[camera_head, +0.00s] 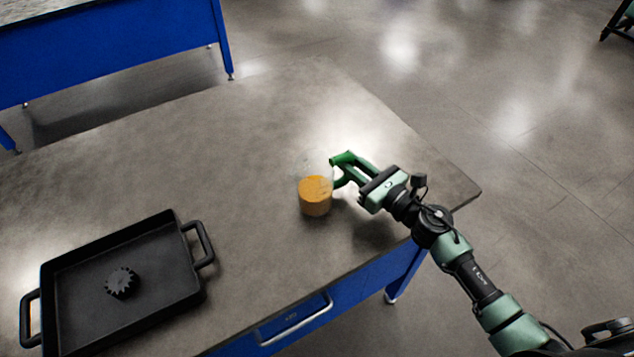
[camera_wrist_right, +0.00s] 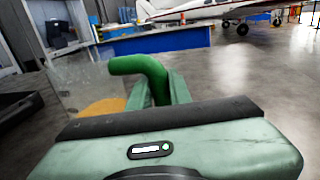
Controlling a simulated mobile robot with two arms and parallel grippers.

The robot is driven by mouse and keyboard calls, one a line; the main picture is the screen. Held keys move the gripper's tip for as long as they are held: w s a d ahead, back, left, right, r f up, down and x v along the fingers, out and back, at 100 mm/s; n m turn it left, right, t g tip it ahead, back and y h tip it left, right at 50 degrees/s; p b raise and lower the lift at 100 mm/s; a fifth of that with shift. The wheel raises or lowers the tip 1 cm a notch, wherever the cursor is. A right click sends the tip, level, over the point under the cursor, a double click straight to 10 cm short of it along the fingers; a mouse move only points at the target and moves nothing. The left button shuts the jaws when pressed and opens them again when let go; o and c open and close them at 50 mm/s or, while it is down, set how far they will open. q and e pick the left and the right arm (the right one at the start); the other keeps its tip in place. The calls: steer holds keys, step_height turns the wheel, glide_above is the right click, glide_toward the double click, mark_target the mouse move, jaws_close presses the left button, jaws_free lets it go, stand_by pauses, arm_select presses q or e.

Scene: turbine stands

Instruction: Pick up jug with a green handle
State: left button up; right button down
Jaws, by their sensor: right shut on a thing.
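The jug (camera_head: 315,195) has clear walls, an orange content in its lower part and a green handle (camera_head: 344,158) on its right side. It stands upright at the table, near the front edge; I cannot tell whether its base touches the top. My right gripper (camera_head: 350,180) comes from the right and is shut on the green handle. In the right wrist view the green handle (camera_wrist_right: 150,68) sits between the fingers, with the clear jug wall and orange content (camera_wrist_right: 100,108) to its left. My left gripper is not in view.
A black tray (camera_head: 188,262) with two handles stands on the table (camera_head: 240,150) at the left, with a black gear (camera_head: 122,283) in it. The tabletop behind the jug is clear. A second blue table (camera_head: 120,45) stands at the back left.

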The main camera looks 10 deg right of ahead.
steer(key=shift+r, duration=0.2)
step_height(320, 180, up, 20)
steer(key=p, duration=0.9)
steer(key=shift+p, duration=0.3)
steer(key=shift+f, duration=0.15)
stand_by(2.5)
